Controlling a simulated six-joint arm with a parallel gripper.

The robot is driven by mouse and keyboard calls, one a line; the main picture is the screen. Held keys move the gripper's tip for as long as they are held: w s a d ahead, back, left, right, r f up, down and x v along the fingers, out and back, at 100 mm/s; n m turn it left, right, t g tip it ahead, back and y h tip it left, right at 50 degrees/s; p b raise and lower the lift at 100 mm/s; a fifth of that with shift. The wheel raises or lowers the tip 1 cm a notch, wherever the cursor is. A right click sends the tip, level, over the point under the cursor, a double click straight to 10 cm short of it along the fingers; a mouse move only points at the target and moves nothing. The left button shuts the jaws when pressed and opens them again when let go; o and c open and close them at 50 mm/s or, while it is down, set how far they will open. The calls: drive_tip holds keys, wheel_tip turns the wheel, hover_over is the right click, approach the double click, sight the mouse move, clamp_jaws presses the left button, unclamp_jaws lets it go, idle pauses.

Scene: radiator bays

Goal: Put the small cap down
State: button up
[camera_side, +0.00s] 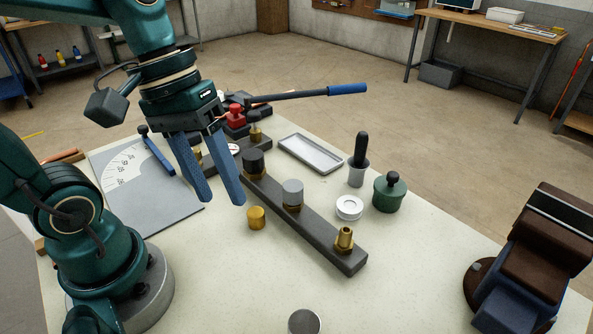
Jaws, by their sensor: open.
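A small brass-coloured cap (256,217) stands on the pale bench top, left of a dark bar (318,236). My gripper (221,200) is open and empty, pointing down above the bench. Its blue fingers are up and to the left of the brass cap, apart from it. The bar bears a black cap (253,160), a grey cap (292,191) and a bare brass fitting (344,238) at its near end. The frame does not name which cap is the small one; the brass-coloured one is the loose one near my gripper.
A white ring (349,208), a green lidded pot (390,193), a black-handled tool (359,160) and a shallow tray (310,154) stand beyond the bar. A vise (532,265) is at right. A grey board (150,200) lies at left. The bench front is mostly clear.

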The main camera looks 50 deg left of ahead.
drive_tip(key=w+a+n+g+h, duration=0.1)
drive_tip(key=w+n+g+h, duration=0.15)
drive_tip(key=n+h, duration=0.2)
drive_tip(key=n+t+h, duration=0.4)
drive_tip(key=n+h, duration=0.2)
drive_tip(key=n, duration=0.5)
approach(249, 210)
drive_tip(key=w+d+r, duration=0.1)
drive_tip(key=d+r, duration=0.3)
wheel_tip(249, 210, down, 6)
drive_tip(key=shift+d+f, duration=0.1)
drive_tip(key=shift+d, duration=0.05)
drive_tip(key=shift+y, duration=0.25)
drive_tip(key=shift+x, duration=2.6)
drive_tip(key=shift+w, duration=0.1)
clamp_jaws()
